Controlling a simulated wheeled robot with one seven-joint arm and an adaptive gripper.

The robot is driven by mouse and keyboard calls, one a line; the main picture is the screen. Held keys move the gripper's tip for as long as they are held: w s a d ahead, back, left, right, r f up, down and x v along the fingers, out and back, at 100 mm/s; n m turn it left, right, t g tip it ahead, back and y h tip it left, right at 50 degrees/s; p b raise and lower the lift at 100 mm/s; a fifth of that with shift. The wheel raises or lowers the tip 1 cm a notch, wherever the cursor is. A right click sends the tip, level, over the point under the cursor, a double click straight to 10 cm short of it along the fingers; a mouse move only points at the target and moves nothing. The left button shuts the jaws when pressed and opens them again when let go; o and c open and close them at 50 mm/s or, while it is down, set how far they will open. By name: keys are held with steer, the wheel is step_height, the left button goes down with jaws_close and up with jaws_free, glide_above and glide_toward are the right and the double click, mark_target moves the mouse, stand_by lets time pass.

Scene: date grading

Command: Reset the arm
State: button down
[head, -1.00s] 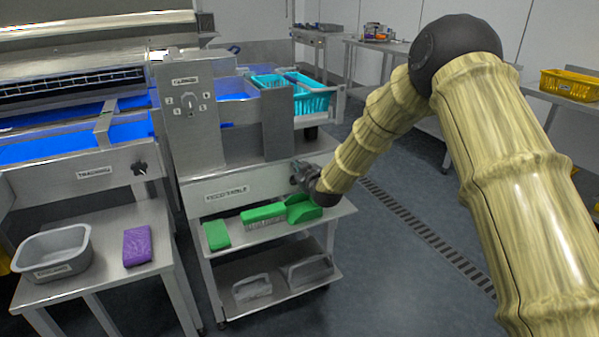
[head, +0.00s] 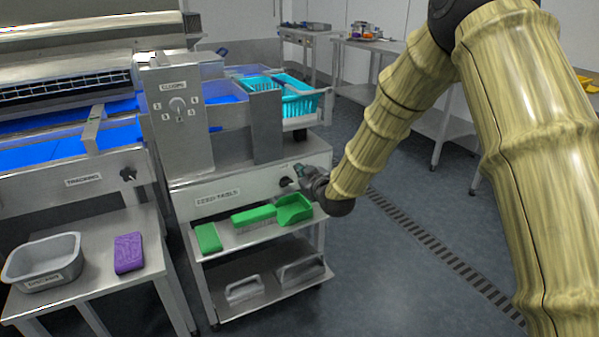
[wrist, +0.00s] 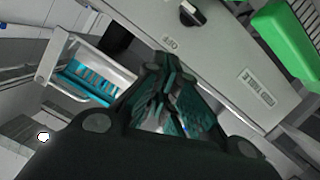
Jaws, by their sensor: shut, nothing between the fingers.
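My arm reaches in from the right of the head view, and my gripper (head: 300,170) is at its end, in front of the feed table's front panel (head: 235,190). In the wrist view my gripper (wrist: 168,68) has its dark green fingers together with nothing held. A black knob (wrist: 190,13) on the panel shows beyond the fingertips, apart from them, near a label reading OFF. The knob also shows in the head view (head: 285,182), just left of my gripper.
A green brush (head: 254,216), a green scoop (head: 293,209) and a green block (head: 208,238) lie on the shelf below the panel. A teal basket (head: 300,100) stands behind. A grey tub (head: 42,262) and purple block (head: 128,253) are at left. The floor (head: 400,270) at right is clear.

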steer(key=s+d+f+m+g+h, duration=0.1)
steer(key=s+d+f+g, duration=0.15)
steer(key=s+f, duration=0.65)
steer(key=s+d+f+m+g+h, duration=0.1)
steer(key=s+d+f+m+g, duration=0.3)
steer(key=f, duration=0.8)
steer(key=s+d+f+m+g+h, duration=0.1)
steer(key=s+d+f+g, duration=0.1)
steer(key=s+f, duration=0.8)
steer(key=s+d+f+g+h, duration=0.1)
steer(key=s+d+f, duration=0.35)
steer(key=s, duration=0.95)
steer(key=s+d+f+m+g, duration=0.1)
steer(key=s+d+f+g, duration=0.15)
steer(key=s, duration=0.85)
steer(key=s+d+f+m+g, duration=0.1)
steer(key=s+f+m+g, duration=0.15)
steer(key=s, duration=0.95)
step_height(320, 180, up, 15)
steer(key=p, duration=1.5)
steer(key=shift+w+n+h, duration=0.4)
steer(key=shift+n, duration=0.05)
